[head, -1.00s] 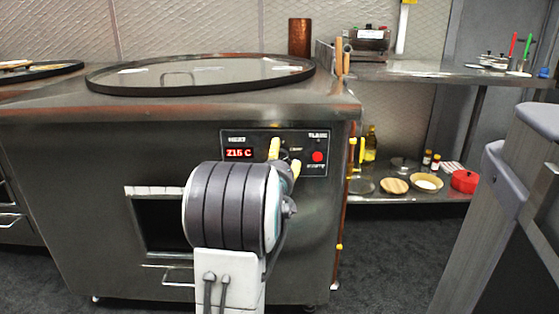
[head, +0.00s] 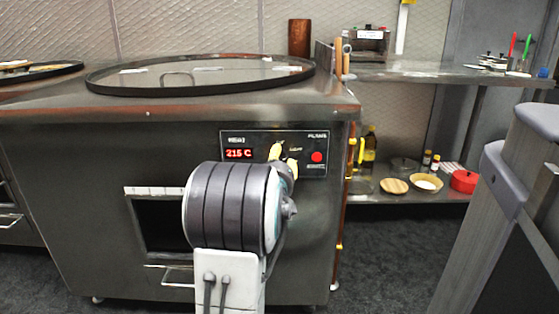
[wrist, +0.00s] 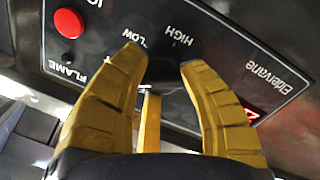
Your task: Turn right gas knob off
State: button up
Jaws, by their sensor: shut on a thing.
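The control panel (head: 318,140) is on the front of the steel tandoor (head: 90,180). In the wrist view, the panel (wrist: 215,75) appears rotated, with LOW and HIGH marks. My gripper (head: 283,160) is at the panel, left of the red button (head: 317,156). Its two yellow fingers show close up in the wrist view (wrist: 160,62). My arm hides the lower panel edge in the head view.
A red temperature display (head: 239,154) is left of my gripper. A vertical pipe with yellow handles (head: 361,150) runs beside the tandoor's right side. A steel shelf (head: 430,72) at the right holds jars, bowls and a red pot (head: 464,181). Open floor lies at the lower right.

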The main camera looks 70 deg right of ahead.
jog(key=shift+w+r+n, duration=0.1)
jog(key=shift+r+n, duration=0.05)
jog(key=shift+n, duration=0.15)
jog(key=shift+w+n+h, duration=0.15)
jog(key=shift+n+h, duration=0.15)
jog(key=shift+n, duration=2.4)
jog(key=o, duration=0.9)
jog(key=shift+w, duration=0.15)
jog(key=o, duration=0.3)
jog(key=shift+s+a, duration=0.15)
jog(key=shift+s, duration=0.1)
